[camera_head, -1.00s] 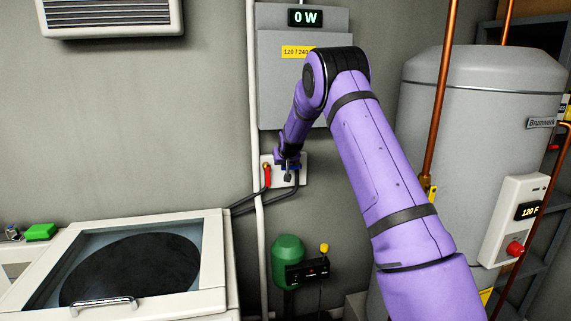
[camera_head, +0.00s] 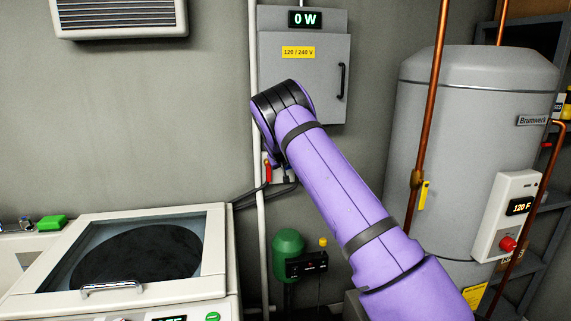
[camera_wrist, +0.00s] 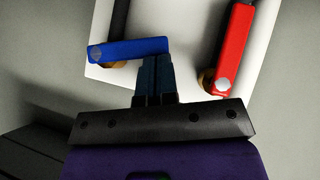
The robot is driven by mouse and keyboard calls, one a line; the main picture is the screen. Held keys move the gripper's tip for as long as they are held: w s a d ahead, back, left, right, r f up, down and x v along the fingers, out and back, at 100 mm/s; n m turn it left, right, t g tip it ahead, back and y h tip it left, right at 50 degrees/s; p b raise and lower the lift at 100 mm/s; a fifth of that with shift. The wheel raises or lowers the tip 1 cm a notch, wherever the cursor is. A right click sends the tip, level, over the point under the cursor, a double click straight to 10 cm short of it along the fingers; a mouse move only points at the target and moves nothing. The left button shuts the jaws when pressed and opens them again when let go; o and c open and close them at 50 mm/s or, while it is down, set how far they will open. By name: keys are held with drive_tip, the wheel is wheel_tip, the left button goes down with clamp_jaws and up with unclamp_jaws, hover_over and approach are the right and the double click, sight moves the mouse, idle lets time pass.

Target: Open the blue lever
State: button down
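In the wrist view, the blue lever (camera_wrist: 128,50) lies nearly level across the white plate (camera_wrist: 180,45), at right angles to the red lever (camera_wrist: 233,45). A round bolt sits at its left end. My gripper (camera_wrist: 157,66) has its two dark fingers together, just below the blue lever's right end. They look very close to it or touching; I cannot tell which. Nothing shows between the fingers. In the head view, my arm hides the blue lever and my gripper; the red lever (camera_head: 268,171) shows beside the arm.
A grey electrical box (camera_head: 315,85) reading 0 W hangs above the levers. A water heater (camera_head: 470,110) with a copper pipe (camera_head: 428,110) stands right. A glass-lidded machine (camera_head: 215,260) stands lower left. A green tank (camera_head: 287,245) is below the levers.

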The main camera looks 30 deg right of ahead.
wheel_tip(320, 180, down, 6)
drive_tip(key=d+n+h, duration=0.2)
drive_tip(key=n+h, duration=0.3)
drive_tip(key=h, duration=0.3)
drive_tip(key=shift+s+d+f+n, duration=0.15)
drive_tip(key=shift+s+n, duration=0.15)
drive_tip(key=shift+s, duration=0.05)
